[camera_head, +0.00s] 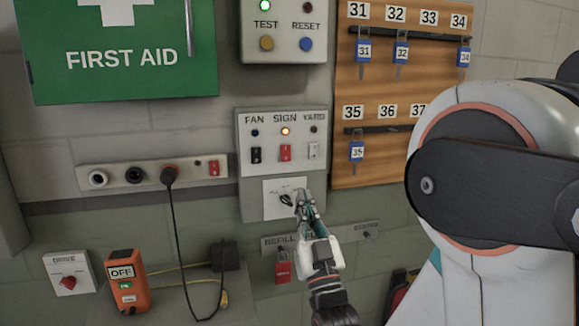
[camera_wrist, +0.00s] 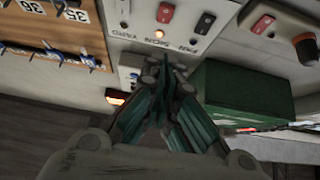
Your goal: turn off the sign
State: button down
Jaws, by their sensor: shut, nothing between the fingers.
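The switch panel (camera_head: 245,180) hangs on the wall with FAN, SIGN and YARD labels. The red SIGN switch (camera_head: 286,153) is in the middle, and the SIGN lamp (camera_head: 285,131) above it glows orange. The black FAN switch (camera_head: 256,155) is at its left and the pale YARD switch (camera_head: 313,150) at its right; their lamps are dark. In the wrist view the panel appears upside down, with the red SIGN switch (camera_wrist: 166,13) at the top. My gripper (camera_head: 303,196) is shut and empty, below the SIGN switch and in front of a white plate (camera_head: 272,210) with a dark knob, partly hidden. Contact cannot be told.
A TEST/RESET box (camera_head: 285,44) is above the panel. A key board (camera_head: 372,90) is to the right. A socket strip (camera_head: 122,175) with a plugged cord is to the left. A REFILL rail (camera_head: 275,243) with a red tag (camera_head: 283,270) is below. My arm covers the right side.

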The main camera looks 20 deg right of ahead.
send_near(285, 147)
notch_tip(285, 147, up, 3)
jog(key=s, duration=0.1)
jog(key=w+b, duration=0.1)
jog(key=w, duration=0.3)
jog(key=shift+w+b, duration=0.25)
jog(key=shift+b, duration=0.1)
jog(key=shift+w+f, duration=0.1)
